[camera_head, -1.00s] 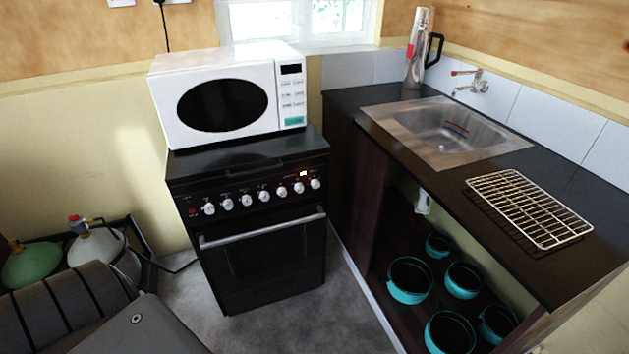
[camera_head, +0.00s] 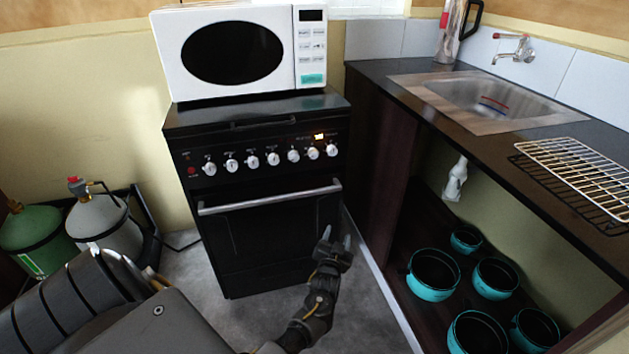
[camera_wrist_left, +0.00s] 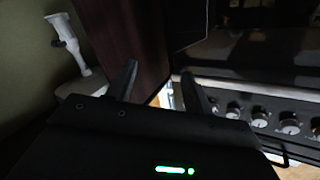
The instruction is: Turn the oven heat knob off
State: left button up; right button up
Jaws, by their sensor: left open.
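The black oven (camera_head: 265,250) stands ahead with a row of several white knobs on its front panel. My right gripper is in neither view.
A white microwave (camera_head: 240,50) sits on the oven. The oven handle (camera_head: 270,197) runs below the knobs. A dark counter (camera_head: 400,80) with a sink and wire rack (camera_head: 580,170) is at right, teal pots (camera_head: 433,280) beneath. Gas bottles (camera_head: 95,222) stand at left.

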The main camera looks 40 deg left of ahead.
pick_arm(q)
jog(key=w+a+r+n+y+b, duration=0.25)
jog(key=a+r+y, duration=0.25)
jog(key=r, duration=0.4)
jog(key=n+y+b, duration=0.2)
jog(key=n+y, duration=0.2)
send_near(314, 155)
jog(key=shift+m, duration=0.35)
jog(key=b+x, duration=0.1)
jog(key=x, duration=0.6)
jog(key=shift+w+a+r, duration=0.1)
jog(key=shift+w+a, duration=0.1)
jog(key=shift+w, duration=0.05)
jog(key=shift+w+a+r, duration=0.25)
jog(key=shift+w+a, duration=0.1)
jog(key=shift+a, duration=0.05)
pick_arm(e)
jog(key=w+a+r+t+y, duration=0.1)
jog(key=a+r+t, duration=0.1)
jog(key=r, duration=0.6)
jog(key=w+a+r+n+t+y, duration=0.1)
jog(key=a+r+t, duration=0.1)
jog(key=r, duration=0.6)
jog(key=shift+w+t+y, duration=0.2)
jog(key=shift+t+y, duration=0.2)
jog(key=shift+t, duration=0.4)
